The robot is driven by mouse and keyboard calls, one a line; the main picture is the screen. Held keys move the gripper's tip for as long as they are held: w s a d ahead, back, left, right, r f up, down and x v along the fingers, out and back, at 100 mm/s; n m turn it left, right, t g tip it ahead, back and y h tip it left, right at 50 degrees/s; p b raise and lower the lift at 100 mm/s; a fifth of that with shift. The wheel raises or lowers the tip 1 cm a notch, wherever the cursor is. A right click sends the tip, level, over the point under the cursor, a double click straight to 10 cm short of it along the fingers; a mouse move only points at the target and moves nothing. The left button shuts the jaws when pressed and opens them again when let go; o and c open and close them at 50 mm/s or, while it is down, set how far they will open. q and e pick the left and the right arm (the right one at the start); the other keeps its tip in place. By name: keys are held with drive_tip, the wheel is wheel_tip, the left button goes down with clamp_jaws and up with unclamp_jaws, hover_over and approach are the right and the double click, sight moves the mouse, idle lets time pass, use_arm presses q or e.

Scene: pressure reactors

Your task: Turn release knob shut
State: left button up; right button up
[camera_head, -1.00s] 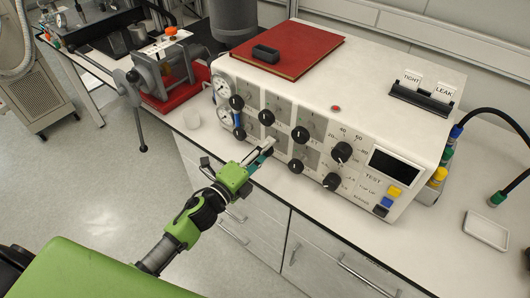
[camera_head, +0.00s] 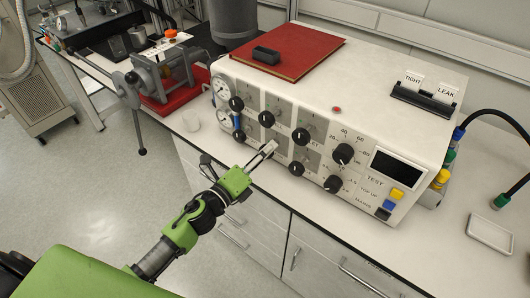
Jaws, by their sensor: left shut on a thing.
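The white control unit (camera_head: 330,100) stands on the bench with two rows of knobs on its front. My left gripper (camera_head: 271,147) is at the lower row, left of a black knob (camera_head: 296,169) and right of a blue-handled one (camera_head: 239,134). It is shut on a small knob there, which its fingers hide almost wholly. I cannot read that knob's label or tell its angle. Other black knobs (camera_head: 266,119) sit just above the fingers. My right gripper is not in view.
A red book (camera_head: 300,52) with a black block (camera_head: 266,54) lies on the unit. TIGHT and LEAK cards (camera_head: 413,78) stand in a holder. A red-based reactor clamp (camera_head: 165,85) is at the left. A white tray (camera_head: 490,232) lies at the right.

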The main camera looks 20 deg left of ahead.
use_arm(q)
drive_tip(key=o, duration=1.1)
drive_tip(key=v, duration=1.2)
